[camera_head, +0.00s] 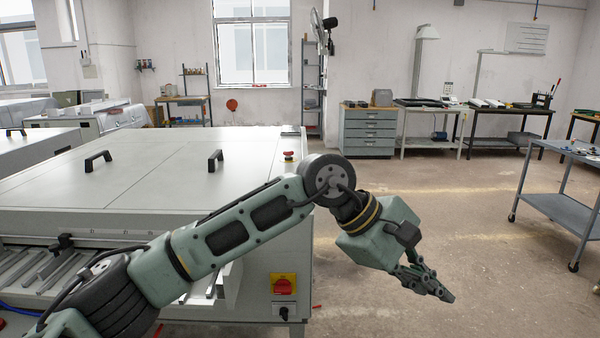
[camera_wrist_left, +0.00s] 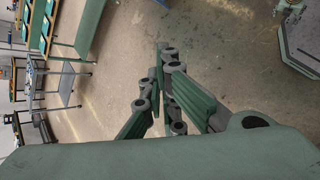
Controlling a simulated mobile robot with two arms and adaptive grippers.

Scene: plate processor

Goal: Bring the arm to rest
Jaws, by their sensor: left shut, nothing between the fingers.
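My left arm (camera_head: 240,230) reaches in from the lower left across the front of the large white plate processor (camera_head: 150,165). Its elbow is bent, and the forearm points down to the right. My left gripper (camera_head: 447,296) hangs over open floor to the right of the machine. Its fingers are shut and hold nothing. In the left wrist view the gripper fingers (camera_wrist_left: 163,60) meet, with only concrete floor beyond them. My right gripper is in neither view.
The processor has black handles (camera_head: 215,160), a red button (camera_head: 288,156) and a yellow-red switch (camera_head: 283,284). A grey wheeled cart (camera_head: 565,205) stands at the right. Benches (camera_head: 470,112) and a drawer cabinet (camera_head: 368,132) line the back wall. The floor (camera_head: 420,215) between is clear.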

